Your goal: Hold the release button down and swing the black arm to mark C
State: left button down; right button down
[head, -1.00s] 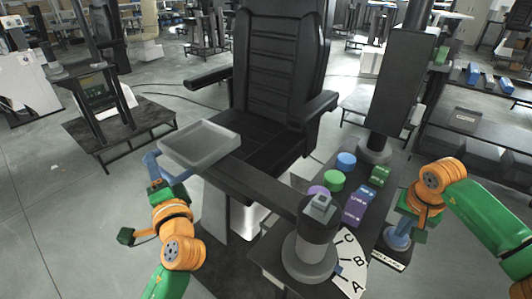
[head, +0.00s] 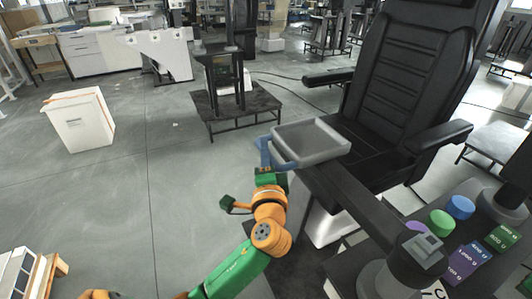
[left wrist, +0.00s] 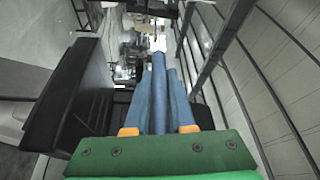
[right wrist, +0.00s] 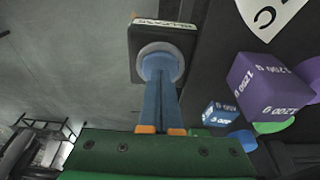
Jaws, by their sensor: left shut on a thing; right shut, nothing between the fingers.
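The black arm (head: 350,205) runs from its post (head: 415,262) at lower right up to a grey tray (head: 312,143) in the head view. My left gripper (head: 268,172) is shut on the blue handle (head: 266,150) at the tray's left side. The handle also shows between the fingers in the left wrist view (left wrist: 158,85). The white card with mark C (head: 438,292) is cut off at the bottom edge; the C shows in the right wrist view (right wrist: 266,16). My right gripper (right wrist: 160,78) is shut and empty, fingertips at the round grey-rimmed release button (right wrist: 147,52) on a black labelled base.
A black chair (head: 405,95) stands behind the arm. Green (head: 440,222) and blue (head: 461,207) cylinders and a purple box (head: 465,262) sit beside the post. A low stand (head: 235,110) and white bin (head: 80,120) are farther left. Floor left of the tray is clear.

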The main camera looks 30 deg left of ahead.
pick_arm(q)
jog(key=shift+s, duration=0.1)
dwell(0.7)
jog(key=s+n+g+y, duration=0.4)
jog(key=s+g, duration=0.1)
jog(key=s, duration=0.8)
jog(key=shift+s+y, duration=0.3)
jog(key=shift+y, duration=0.1)
jog(key=c, duration=0.8)
grip_release()
jog(key=shift+o, duration=0.2)
